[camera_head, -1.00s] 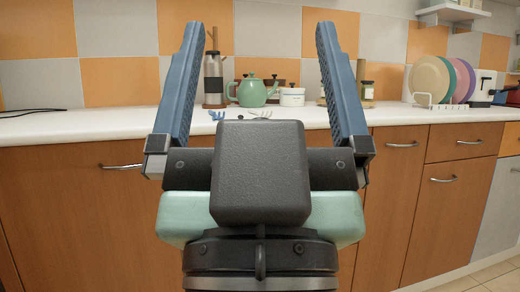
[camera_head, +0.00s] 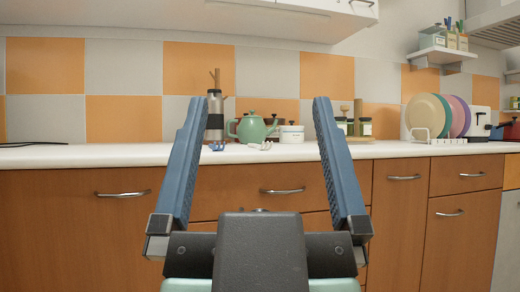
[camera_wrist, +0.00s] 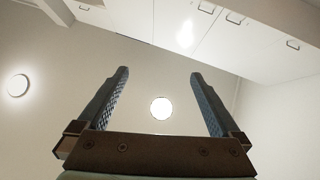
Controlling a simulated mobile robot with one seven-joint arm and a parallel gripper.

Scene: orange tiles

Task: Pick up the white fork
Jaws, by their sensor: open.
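Some small utensils lie on the white counter in the head view: a blue one (camera_head: 216,147) and a whitish one (camera_head: 260,146) to its right. The whitish one may be the white fork, but it is too small and edge-on to tell. My gripper (camera_head: 265,102) is open and empty, its two blue fingers pointing up in front of the counter. The utensils show in the gap between the fingers. In the wrist view my gripper (camera_wrist: 158,75) is also open, against the ceiling and a round lamp; no utensil shows there.
Behind the utensils stand a dark and silver bottle (camera_head: 215,120), a green teapot (camera_head: 250,127), a white pot (camera_head: 291,133) and jars (camera_head: 365,127). Plates in a rack (camera_head: 431,115) stand at the right.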

